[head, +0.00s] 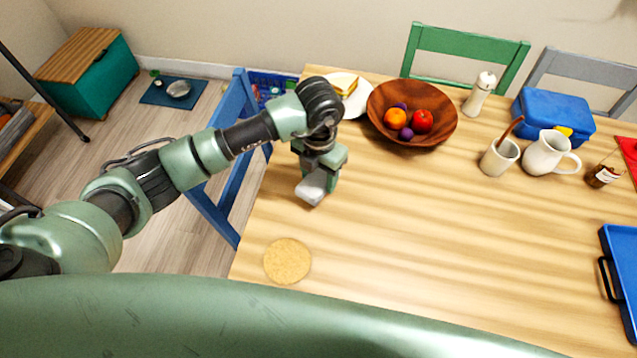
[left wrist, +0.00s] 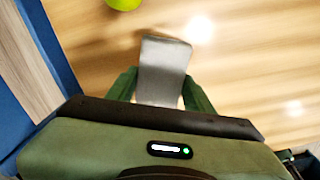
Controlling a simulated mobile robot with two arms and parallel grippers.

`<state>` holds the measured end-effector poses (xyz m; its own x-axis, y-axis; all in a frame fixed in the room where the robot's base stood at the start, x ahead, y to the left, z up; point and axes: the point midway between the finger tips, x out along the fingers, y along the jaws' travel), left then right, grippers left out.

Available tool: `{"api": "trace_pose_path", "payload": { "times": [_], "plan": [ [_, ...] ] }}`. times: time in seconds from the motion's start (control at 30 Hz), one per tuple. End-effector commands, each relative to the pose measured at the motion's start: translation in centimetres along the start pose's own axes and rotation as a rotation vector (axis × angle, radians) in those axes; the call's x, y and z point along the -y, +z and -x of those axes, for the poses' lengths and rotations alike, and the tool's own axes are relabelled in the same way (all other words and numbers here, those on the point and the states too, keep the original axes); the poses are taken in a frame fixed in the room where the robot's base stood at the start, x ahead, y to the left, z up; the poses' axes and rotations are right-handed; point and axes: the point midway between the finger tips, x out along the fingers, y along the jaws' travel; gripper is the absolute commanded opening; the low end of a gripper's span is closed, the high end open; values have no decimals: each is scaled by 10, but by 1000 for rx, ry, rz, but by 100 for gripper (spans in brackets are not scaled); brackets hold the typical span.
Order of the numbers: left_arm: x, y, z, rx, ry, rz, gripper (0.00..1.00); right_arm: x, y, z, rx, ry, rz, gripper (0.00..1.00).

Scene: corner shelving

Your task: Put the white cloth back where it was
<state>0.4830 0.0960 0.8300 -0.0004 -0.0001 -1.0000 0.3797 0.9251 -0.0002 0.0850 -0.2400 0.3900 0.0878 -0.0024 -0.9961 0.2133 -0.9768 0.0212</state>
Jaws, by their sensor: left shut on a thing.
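The white cloth (head: 312,189) is a small, pale folded piece in my left gripper (head: 322,176), over the left part of the wooden table. In the left wrist view the cloth (left wrist: 163,62) looks grey-white and sits between the two green fingers of my left gripper (left wrist: 160,92). The gripper is shut on it. I cannot tell whether the cloth touches the table. My right gripper is not in view.
A round cork mat (head: 288,261) lies nearer me on the table (head: 420,230). A wooden fruit bowl (head: 440,130) and a plate (head: 357,102) with cake stand behind the gripper. A blue tray (head: 622,262) is at right. The table's middle is clear.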

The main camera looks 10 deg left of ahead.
Motion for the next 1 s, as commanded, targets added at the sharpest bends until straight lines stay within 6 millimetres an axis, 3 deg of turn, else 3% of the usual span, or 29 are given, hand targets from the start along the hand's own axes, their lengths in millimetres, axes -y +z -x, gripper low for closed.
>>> {"api": "trace_pose_path", "payload": {
  "times": [0.37,0.73,0.77,0.8,0.83,1.0],
  "plan": [
    [0,-1,-43,-2,-1,1,8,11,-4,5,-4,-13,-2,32],
    [0,0,-49,0,0,0,8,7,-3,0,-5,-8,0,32],
    [0,0,-49,0,0,0,55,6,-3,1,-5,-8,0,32],
    [0,0,-48,0,0,0,66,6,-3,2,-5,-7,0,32],
    [0,0,-48,0,0,0,74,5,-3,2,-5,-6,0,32],
    [0,0,-48,0,0,0,74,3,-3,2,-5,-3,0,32]
  ]
}}
